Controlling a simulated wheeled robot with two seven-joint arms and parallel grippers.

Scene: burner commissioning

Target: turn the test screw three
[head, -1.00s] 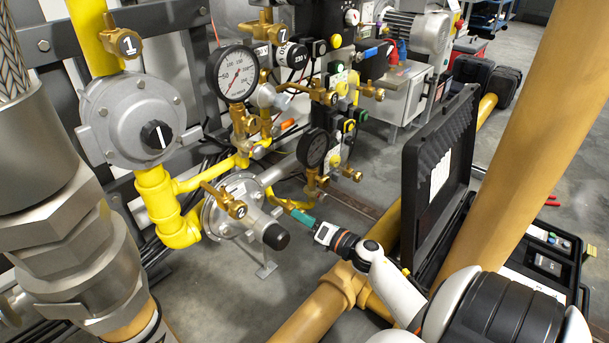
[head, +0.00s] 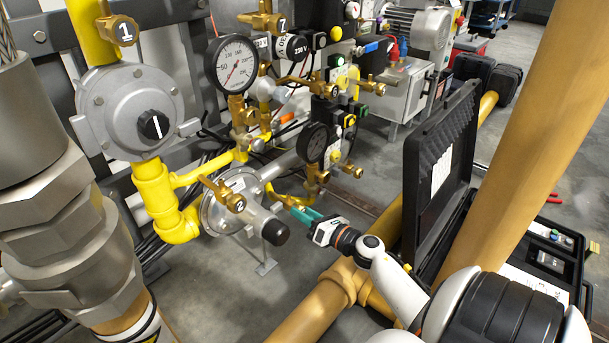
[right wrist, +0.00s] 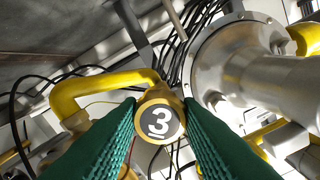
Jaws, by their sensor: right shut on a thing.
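Test screw three (right wrist: 160,122) is a brass knob with a white 3 on a dark round face. In the right wrist view it sits between the two green fingers of my right gripper (right wrist: 160,108), which are shut on its sides. In the head view my right gripper (head: 298,212) reaches in from the lower right to the right of the grey regulator (head: 222,206). The fingers hide most of the screw there. My left gripper is not in view.
A brass valve marked 2 (head: 234,202) and a dark-capped cylinder (head: 274,232) stand close left of the gripper. A small dark gauge (head: 314,143) is above it. An open black case (head: 440,180) and a thick yellow-brown pipe (head: 530,140) are at right.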

